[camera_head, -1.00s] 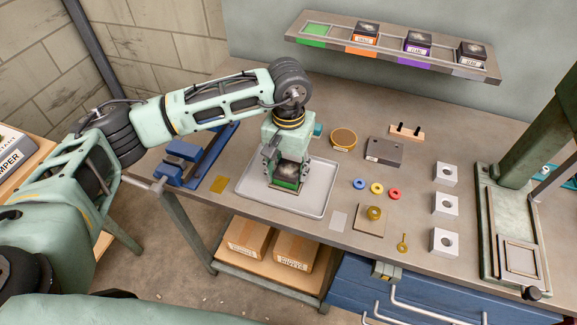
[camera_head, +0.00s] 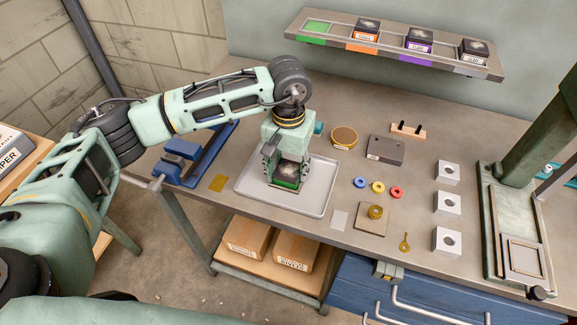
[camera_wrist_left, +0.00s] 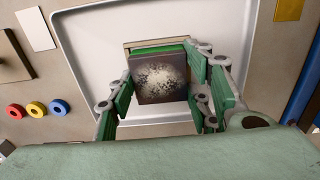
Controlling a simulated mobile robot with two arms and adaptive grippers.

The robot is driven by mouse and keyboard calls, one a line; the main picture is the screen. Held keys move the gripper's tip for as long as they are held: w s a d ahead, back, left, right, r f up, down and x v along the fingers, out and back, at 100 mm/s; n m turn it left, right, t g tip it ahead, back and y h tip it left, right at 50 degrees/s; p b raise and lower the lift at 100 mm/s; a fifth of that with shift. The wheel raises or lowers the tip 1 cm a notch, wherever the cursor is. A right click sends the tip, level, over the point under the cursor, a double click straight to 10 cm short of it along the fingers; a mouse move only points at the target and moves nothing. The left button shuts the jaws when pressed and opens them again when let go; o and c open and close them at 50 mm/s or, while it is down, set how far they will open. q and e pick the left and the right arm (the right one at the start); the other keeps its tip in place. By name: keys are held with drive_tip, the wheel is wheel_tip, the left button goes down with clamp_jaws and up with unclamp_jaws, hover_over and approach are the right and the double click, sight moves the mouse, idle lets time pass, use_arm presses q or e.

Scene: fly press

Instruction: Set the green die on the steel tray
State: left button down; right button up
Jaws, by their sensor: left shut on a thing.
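The green die (camera_head: 286,183) is a dark block with a worn, pale top face and a green band on its side. My left gripper (camera_head: 285,171) is shut on it, with a finger on each side. In the left wrist view the die (camera_wrist_left: 160,80) sits between the green finger pads (camera_wrist_left: 162,92). The steel tray (camera_head: 312,204) is a pale, shallow, rimmed tray on the bench. The die is within its outline, low over its floor; I cannot tell whether it touches. My right gripper is out of view.
Right of the tray are coloured rings (camera_head: 378,187), a dark grey block (camera_head: 385,149), a round brown-topped piece (camera_head: 344,137) and pale holed blocks (camera_head: 446,205). A blue vise (camera_head: 185,160) stands left. The wall shelf (camera_head: 390,48) holds three dies and an empty green-marked place.

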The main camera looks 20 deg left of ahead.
sight(289, 169)
use_arm(q)
drive_tip(key=shift+r+b, duration=0.1)
drive_tip(key=shift+b, duration=0.35)
idle(0.4)
drive_tip(key=c, duration=1)
unclamp_jaws()
drive_tip(key=shift+o, duration=0.9)
wheel_tip(289, 169, up, 12)
